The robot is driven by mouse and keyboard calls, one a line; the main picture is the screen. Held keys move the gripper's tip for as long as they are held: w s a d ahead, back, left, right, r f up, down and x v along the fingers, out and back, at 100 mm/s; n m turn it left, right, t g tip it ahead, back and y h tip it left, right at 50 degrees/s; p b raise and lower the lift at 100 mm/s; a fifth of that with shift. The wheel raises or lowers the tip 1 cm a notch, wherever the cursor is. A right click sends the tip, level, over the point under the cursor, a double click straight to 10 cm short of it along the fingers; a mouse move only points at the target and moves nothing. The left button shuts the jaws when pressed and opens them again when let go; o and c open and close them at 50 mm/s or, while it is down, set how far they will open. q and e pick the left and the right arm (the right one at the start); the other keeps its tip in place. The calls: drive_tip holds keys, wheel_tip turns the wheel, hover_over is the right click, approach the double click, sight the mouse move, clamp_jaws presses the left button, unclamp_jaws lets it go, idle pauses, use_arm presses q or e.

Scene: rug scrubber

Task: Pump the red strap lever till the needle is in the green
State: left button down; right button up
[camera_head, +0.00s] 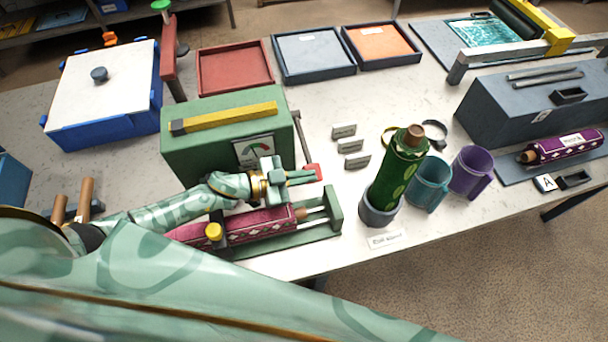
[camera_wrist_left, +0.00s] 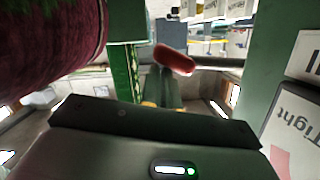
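The red strap lever's handle (camera_head: 312,171) sits low at the right side of the green box (camera_head: 195,150), on a grey rod. It also shows as a red bar in the left wrist view (camera_wrist_left: 174,59). My left gripper (camera_head: 305,177) is beside the handle, its fingers slightly apart, with no clear grasp. The gauge (camera_head: 253,150) is on the box's front; its needle is too small to read. Part of its card, lettered "Tight" (camera_wrist_left: 290,115), shows in the left wrist view. My right gripper is out of view.
A magenta roll (camera_head: 265,222) lies in a green frame below my left forearm. Small labelled blocks (camera_head: 350,145) stand right of the lever. Trays line the back.

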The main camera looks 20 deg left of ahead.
use_arm(q)
drive_tip(key=shift+s+f, duration=0.2)
drive_tip(key=shift+f, duration=0.2)
drive_tip(key=s+d+r+p, duration=0.4)
drive_tip(key=s+r+p, duration=0.1)
drive_tip(key=s+r, duration=0.8)
drive_tip(key=shift+d+r, duration=0.2)
drive_tip(key=shift+r, duration=0.2)
